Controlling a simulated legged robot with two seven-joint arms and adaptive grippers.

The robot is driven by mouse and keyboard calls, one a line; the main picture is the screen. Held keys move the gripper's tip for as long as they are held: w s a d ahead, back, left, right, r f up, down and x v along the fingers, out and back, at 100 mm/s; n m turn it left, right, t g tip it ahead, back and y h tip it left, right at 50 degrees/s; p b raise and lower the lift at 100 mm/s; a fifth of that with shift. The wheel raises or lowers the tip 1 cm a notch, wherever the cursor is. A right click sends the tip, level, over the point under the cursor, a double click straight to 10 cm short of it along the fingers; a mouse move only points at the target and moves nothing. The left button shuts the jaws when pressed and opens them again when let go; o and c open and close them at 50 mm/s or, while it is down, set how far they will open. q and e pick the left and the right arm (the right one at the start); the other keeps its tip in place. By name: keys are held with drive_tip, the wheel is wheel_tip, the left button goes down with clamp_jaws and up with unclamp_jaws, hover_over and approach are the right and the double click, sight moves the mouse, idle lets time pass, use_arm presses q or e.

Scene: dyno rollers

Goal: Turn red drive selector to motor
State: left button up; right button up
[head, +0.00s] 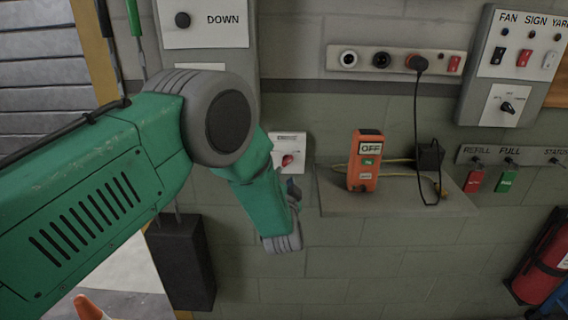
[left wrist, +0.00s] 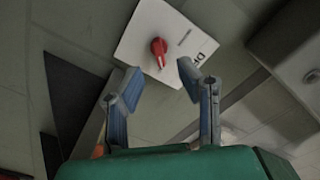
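The red drive selector (head: 287,160) is a small red knob on a white plate (head: 290,141) on the wall, just right of my left forearm in the head view. In the left wrist view the red selector (left wrist: 159,50) sits on its white plate (left wrist: 150,24), ahead of the fingers. My left gripper (left wrist: 158,85) is open and empty, with its two blue-padded fingers apart and short of the knob. In the head view the left gripper (head: 292,190) is partly hidden behind its own wrist, below the plate. Plate lettering is too small to read fully. My right gripper is not seen.
An orange OFF device (head: 366,160) stands on a wall shelf (head: 335,195) to the right. A DOWN button panel (head: 215,40) is above. Red and green tags (head: 508,181) hang from a rack, and a fire extinguisher (head: 541,262) is at lower right. The wall below the shelf is clear.

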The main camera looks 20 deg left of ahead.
sight(288, 163)
use_arm(q)
drive_tip(key=w, duration=0.6)
drive_tip(key=shift+d+r, duration=0.2)
drive_tip(key=shift+d, duration=0.05)
drive_tip(key=shift+w+a+f, duration=0.1)
drive_tip(key=shift+w+a, duration=0.5)
drive_tip(key=shift+a, duration=0.15)
drive_tip(key=shift+w+a, duration=0.1)
drive_tip(key=shift+a, duration=0.55)
drive_tip(key=shift+d, duration=0.4)
drive_tip(key=c, duration=0.6)
drive_tip(key=shift+d, duration=0.35)
clamp_jaws()
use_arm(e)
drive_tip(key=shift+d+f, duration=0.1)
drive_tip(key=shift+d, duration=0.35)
